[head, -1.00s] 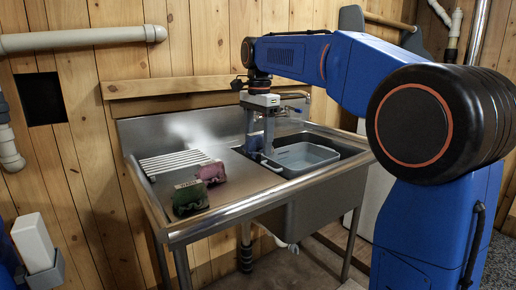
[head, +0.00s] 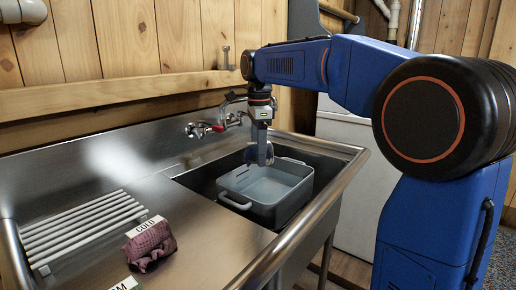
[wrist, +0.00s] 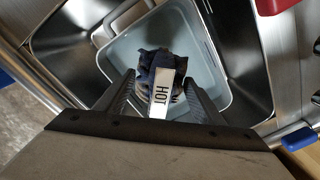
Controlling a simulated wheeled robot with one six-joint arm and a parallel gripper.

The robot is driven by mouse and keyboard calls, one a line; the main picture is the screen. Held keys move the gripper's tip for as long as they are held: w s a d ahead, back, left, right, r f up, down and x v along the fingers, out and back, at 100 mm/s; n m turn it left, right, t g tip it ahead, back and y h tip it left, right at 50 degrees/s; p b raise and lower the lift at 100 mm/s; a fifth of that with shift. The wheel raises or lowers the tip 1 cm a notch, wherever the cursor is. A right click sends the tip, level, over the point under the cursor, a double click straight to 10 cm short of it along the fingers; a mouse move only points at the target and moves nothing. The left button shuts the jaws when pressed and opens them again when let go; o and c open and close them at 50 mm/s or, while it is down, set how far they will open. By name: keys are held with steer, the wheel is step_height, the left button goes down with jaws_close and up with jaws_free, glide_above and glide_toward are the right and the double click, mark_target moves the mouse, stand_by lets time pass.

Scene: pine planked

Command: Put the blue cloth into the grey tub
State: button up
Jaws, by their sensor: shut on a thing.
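My gripper (head: 261,156) is shut on the blue cloth (wrist: 160,60) above the grey tub (head: 292,207). In the wrist view the dark blue, bunched cloth, with a white tag reading HOT, hangs between my two fingers (wrist: 162,98). The tub (wrist: 205,72) lies below it in that view, open and pale inside, and no other thing shows in it. In the head view the cloth is small and mostly merged with my fingers, near the tub's back rim. I cannot tell the exact gap between cloth and tub floor.
The tub stands in the steel sink basin (head: 208,184). A pink cloth tagged COLD (head: 150,243) lies on the drainboard beside a white rack (head: 80,232); a part-cut tag (head: 124,284) shows at the bottom edge. A tap (head: 225,122) stands behind the basin.

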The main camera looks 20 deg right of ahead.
steer(key=shift+d+f, duration=0.15)
steer(key=shift+f, duration=0.45)
step_height(320, 180, down, 14)
steer(key=shift+f, duration=0.1)
steer(key=o, duration=1.1)
steer(key=shift+o, duration=0.2)
step_height(320, 180, up, 12)
steer(key=shift+s+r, duration=0.1)
steer(key=shift+s, duration=0.05)
